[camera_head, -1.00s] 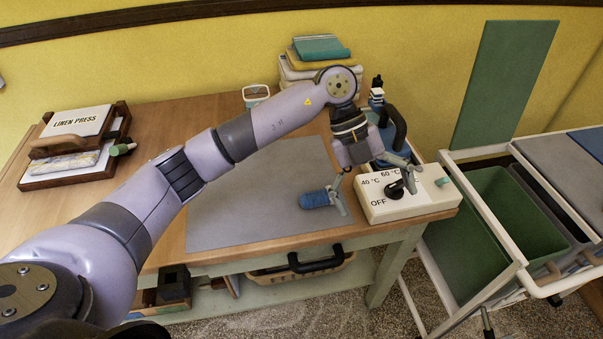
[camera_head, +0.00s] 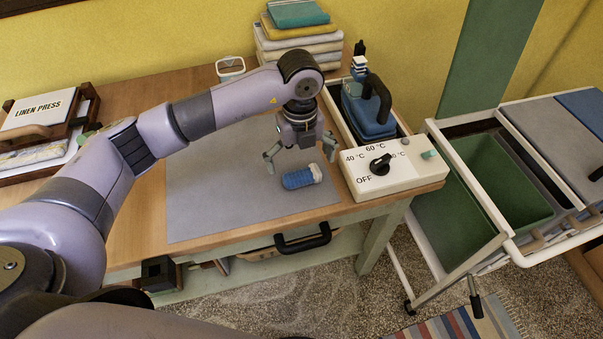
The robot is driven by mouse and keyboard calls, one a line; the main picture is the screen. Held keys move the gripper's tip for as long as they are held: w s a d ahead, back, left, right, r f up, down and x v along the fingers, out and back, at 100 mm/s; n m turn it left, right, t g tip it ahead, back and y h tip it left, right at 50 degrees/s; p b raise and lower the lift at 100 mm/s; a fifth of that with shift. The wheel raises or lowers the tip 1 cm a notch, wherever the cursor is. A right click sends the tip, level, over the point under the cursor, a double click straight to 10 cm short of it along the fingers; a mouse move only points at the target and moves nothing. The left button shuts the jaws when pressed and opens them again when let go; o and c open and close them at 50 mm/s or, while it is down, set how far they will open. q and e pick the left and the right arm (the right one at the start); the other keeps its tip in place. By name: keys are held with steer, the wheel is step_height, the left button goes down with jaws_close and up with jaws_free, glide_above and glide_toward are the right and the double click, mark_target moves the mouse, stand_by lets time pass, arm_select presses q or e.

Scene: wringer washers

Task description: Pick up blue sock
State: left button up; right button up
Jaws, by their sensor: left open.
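The blue sock (camera_head: 298,178) is a small rolled bundle with a pale right end. It lies on the grey mat (camera_head: 225,205) near the mat's right edge. My left gripper (camera_head: 301,162) points down just above and behind the sock. Its two fingers are spread apart, with nothing between them. I cannot tell the exact gap between the fingertips and the sock. My right gripper does not show.
A white dial box (camera_head: 412,172) stands right of the sock, close to the gripper. A blue iron-like object (camera_head: 367,108) sits behind it. Folded towels (camera_head: 300,44) are stacked at the back. A cart with a green bin (camera_head: 500,178) stands at the right.

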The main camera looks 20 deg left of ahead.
mark_target(302, 173)
arm_select(q)
steer(key=shift+f, duration=0.5)
steer(key=f, duration=0.1)
steer(key=f+p, duration=0.1)
steer(key=f, duration=0.2)
steer(key=shift+w+f, duration=0.25)
steer(key=shift+w, duration=0.05)
steer(key=shift+f, duration=0.15)
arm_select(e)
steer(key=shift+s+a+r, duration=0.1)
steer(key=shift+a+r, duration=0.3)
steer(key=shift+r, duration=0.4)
arm_select(q)
steer(key=shift+c, duration=0.5)
steer(key=c, duration=1)
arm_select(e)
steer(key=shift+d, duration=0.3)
